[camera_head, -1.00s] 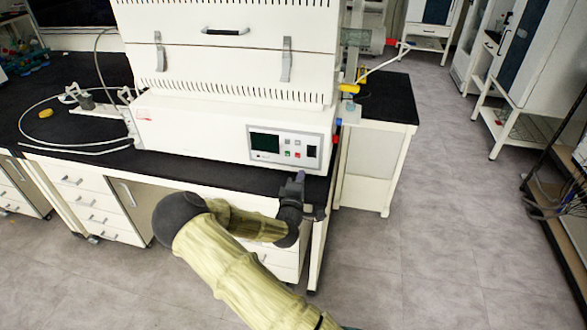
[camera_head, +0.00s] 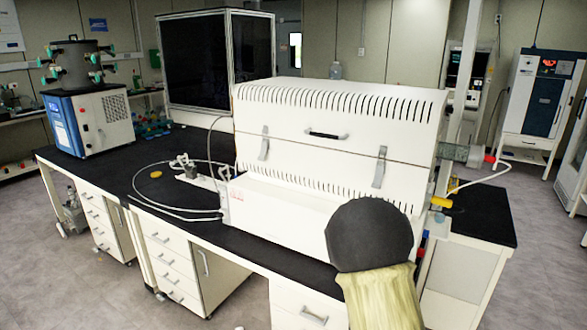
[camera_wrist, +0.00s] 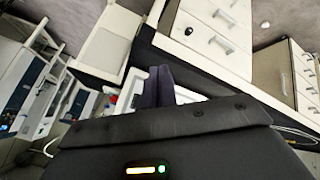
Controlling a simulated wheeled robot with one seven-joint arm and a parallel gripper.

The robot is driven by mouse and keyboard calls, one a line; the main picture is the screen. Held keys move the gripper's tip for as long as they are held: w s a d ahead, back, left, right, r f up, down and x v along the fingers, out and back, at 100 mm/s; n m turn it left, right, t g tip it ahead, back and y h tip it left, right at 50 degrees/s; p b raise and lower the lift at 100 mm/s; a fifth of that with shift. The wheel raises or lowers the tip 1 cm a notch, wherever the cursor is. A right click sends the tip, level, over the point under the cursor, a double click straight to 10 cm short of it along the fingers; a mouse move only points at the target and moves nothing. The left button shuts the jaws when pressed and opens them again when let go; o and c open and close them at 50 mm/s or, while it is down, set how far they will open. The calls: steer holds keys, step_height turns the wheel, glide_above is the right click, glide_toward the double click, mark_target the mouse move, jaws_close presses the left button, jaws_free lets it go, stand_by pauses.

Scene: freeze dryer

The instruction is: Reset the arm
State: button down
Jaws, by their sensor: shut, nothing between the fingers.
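My gripper (camera_wrist: 159,86) shows in the wrist view, with its dark fingers together and nothing between them. In the head view my arm's dark joint and its pale yellow covered link rise at the bottom right, in front of the white furnace-like machine (camera_head: 330,135). My gripper is out of sight there. The arm hides the right part of the machine's front, where its control panel sits.
The machine stands on a black bench (camera_head: 130,180) with white drawers (camera_head: 170,250). A cable loops over the bench beside a yellow object (camera_head: 156,174). A blue-and-white unit (camera_head: 90,120) stands at the far left. Grey floor (camera_head: 60,290) shows at the lower left.

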steer(key=s+a+r+m+g+y, duration=0.1)
steer(key=s+a+r+g, duration=0.1)
steer(key=s+r, duration=0.3)
steer(key=s+a+r+g+y+p, duration=0.1)
steer(key=s+a+r, duration=0.3)
steer(key=s, duration=0.8)
step_height(320, 180, up, 2)
steer(key=shift+r+m+g+y, duration=0.25)
steer(key=shift+m+g+y, duration=0.15)
steer(key=shift+y, duration=0.4)
